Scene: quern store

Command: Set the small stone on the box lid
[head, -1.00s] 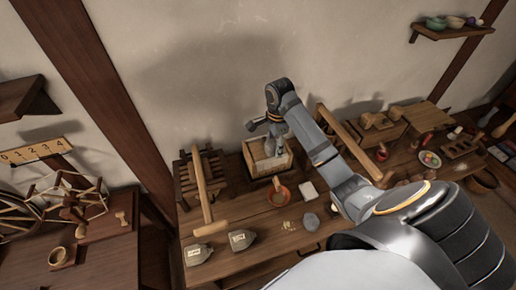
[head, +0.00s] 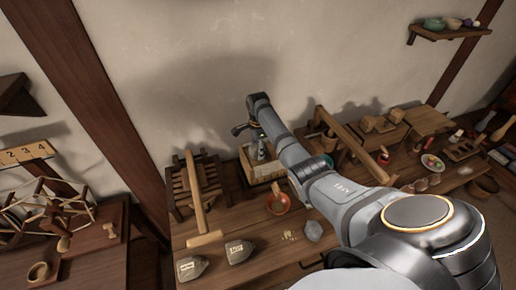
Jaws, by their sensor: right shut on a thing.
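My right gripper (head: 259,150) points down at the open wooden box (head: 262,178) at the back of the bench. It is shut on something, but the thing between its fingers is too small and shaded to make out. A rounded grey stone (head: 314,230) lies on the bench top, right of the front middle and close beside my right arm. I cannot tell which surface is the box lid. My left gripper is not in view.
An orange bowl (head: 278,203) stands in front of the box. Two labelled grey pouches (head: 239,251) lie at the front left. A wooden rack (head: 196,185) is left of the box. My right arm covers part of the bench. Some bare wood shows between the pouches and bowl.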

